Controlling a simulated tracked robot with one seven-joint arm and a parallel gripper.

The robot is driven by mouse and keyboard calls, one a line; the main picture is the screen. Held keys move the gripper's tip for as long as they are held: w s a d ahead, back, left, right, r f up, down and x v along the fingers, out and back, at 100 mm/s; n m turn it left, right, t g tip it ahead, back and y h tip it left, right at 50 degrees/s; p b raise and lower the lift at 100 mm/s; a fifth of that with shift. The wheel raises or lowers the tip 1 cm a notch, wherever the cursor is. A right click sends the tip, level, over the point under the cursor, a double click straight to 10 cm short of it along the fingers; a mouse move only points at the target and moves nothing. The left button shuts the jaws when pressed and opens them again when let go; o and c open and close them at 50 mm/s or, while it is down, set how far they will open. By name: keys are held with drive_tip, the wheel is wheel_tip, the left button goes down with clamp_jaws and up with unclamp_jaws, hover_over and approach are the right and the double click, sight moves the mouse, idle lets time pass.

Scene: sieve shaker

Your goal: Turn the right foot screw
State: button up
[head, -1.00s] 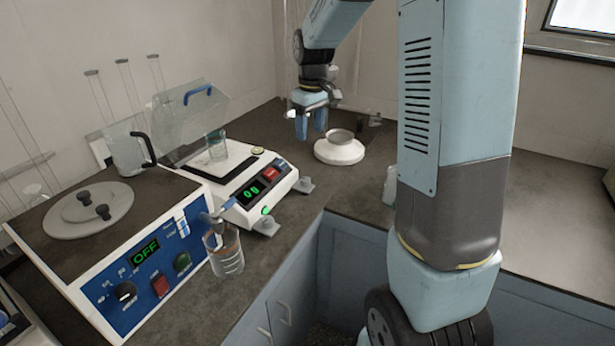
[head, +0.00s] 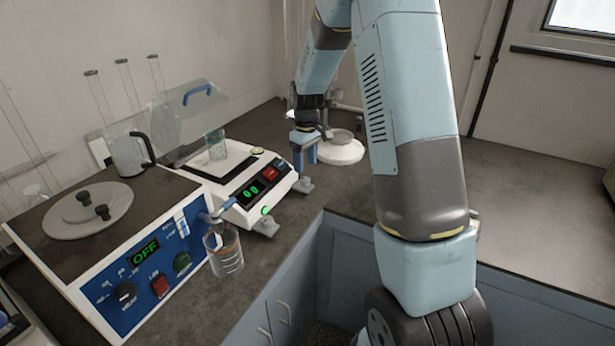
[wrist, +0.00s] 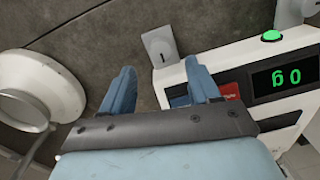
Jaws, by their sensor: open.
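The white balance (head: 240,200) stands on the dark bench with its clear cover raised and a green display showing. Its right foot screw (head: 303,185) is a small grey tab at the front right corner, near the red button. My gripper (head: 304,160) hangs just above and behind that foot, fingers pointing down, open and empty. In the wrist view the right foot screw (wrist: 160,46) shows ahead of the gap between my two blue fingers (wrist: 162,82), apart from them. The left foot screw (head: 267,226) is at the front left corner.
A beaker (head: 217,145) is on the balance pan. The bench front edge is near.

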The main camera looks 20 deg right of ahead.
sight(305, 179)
drive_tip(key=shift+a+f, duration=0.1)
drive_tip(key=shift+f, duration=2.95)
drive_tip(key=shift+c, duration=0.2)
